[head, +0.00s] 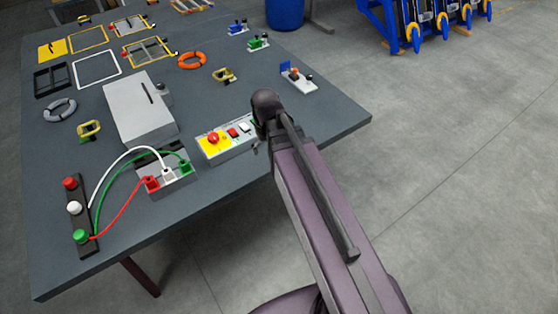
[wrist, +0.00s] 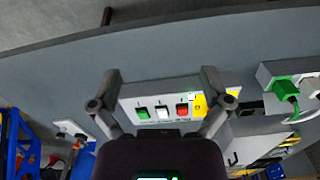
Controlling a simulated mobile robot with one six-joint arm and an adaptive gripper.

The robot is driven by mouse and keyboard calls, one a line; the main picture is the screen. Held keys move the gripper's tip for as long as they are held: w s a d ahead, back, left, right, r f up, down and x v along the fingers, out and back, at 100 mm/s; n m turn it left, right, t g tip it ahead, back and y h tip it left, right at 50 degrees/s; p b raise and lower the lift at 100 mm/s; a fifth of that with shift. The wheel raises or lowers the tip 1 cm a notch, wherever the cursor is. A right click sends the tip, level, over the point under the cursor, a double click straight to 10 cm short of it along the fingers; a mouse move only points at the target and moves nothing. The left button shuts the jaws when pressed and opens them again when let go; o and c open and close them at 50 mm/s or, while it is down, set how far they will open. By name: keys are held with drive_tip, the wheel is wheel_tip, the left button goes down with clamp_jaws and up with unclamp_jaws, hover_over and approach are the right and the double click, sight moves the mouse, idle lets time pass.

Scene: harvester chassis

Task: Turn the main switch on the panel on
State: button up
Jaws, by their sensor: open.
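The panel (head: 229,146) is a light box on the table near its front edge. In the head view it shows a red round button (head: 213,138) on a yellow field, a red switch (head: 232,132) and a white switch (head: 244,126); my arm hides its right end. In the wrist view the panel shows a green switch (wrist: 143,113), a white switch (wrist: 162,112) and a red switch (wrist: 182,110). The labels are too small to read. My gripper (wrist: 160,76) is open and empty, its fingers spread across the panel; contact cannot be told.
A socket block (head: 168,179) with red, white and green plugs and loose cables stands left of the panel. A grey box (head: 140,108) stands behind. A small lever unit (head: 299,80) lies to the right. Open floor lies beyond the table's right edge.

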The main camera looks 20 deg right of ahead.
drive_tip(key=shift+s+d+f+m+b, duration=0.25)
drive_tip(key=shift+s+d+m, duration=0.15)
drive_tip(key=shift+s, duration=0.35)
drive_tip(key=shift+s+d+f+m+b, duration=0.1)
drive_tip(key=shift+s+d+f+m, duration=0.1)
drive_tip(key=shift+s+d+m, duration=0.4)
drive_tip(key=shift+s+d+f+m+b, duration=0.2)
drive_tip(key=shift+s+d+f, duration=0.05)
drive_tip(key=shift+s, duration=0.6)
